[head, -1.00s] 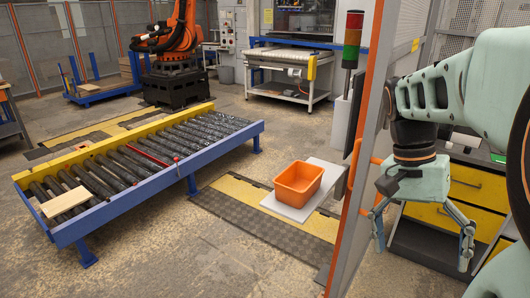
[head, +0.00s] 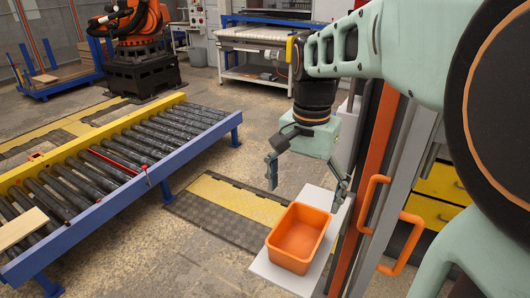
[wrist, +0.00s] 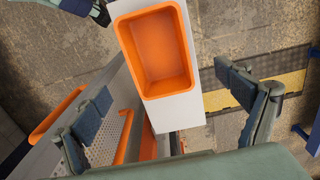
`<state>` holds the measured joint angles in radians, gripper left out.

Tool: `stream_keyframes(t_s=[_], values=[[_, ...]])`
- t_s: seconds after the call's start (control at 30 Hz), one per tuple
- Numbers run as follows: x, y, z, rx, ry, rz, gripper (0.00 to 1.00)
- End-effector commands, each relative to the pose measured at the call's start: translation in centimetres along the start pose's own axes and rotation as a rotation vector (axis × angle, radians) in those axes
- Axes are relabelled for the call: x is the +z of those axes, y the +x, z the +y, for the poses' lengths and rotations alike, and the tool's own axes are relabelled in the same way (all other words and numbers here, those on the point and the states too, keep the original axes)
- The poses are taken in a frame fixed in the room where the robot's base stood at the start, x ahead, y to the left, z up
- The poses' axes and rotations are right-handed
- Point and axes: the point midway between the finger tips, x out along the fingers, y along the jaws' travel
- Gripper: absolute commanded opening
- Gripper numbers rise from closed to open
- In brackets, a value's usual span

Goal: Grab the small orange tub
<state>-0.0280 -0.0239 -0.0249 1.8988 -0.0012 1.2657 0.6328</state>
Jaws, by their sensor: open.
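The small orange tub (head: 298,238) is an open, empty, rounded rectangular bin. It stands upright on a narrow light-grey board (head: 315,197). My gripper (head: 306,186) is above and just behind the tub in the head view, with its fingers apart and nothing between them. In the wrist view the tub (wrist: 154,50) lies at the upper middle, beyond the spread fingers of my gripper (wrist: 165,110). The fingers do not appear to touch the tub.
An orange-framed door or panel with an orange handle (head: 403,243) stands close to the right of the tub. A roller conveyor (head: 105,165) with blue rails is at left. A black and yellow floor mat (head: 228,205) lies between, with open floor around it.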

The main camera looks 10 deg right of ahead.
Motion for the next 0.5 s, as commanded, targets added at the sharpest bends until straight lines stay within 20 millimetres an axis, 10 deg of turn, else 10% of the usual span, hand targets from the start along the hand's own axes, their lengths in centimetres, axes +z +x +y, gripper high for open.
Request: stream_keyframes(t_s=[0.5], values=[[0.2, 6.3, 0.1, 0.002, -0.001, -0.003, 0.92]])
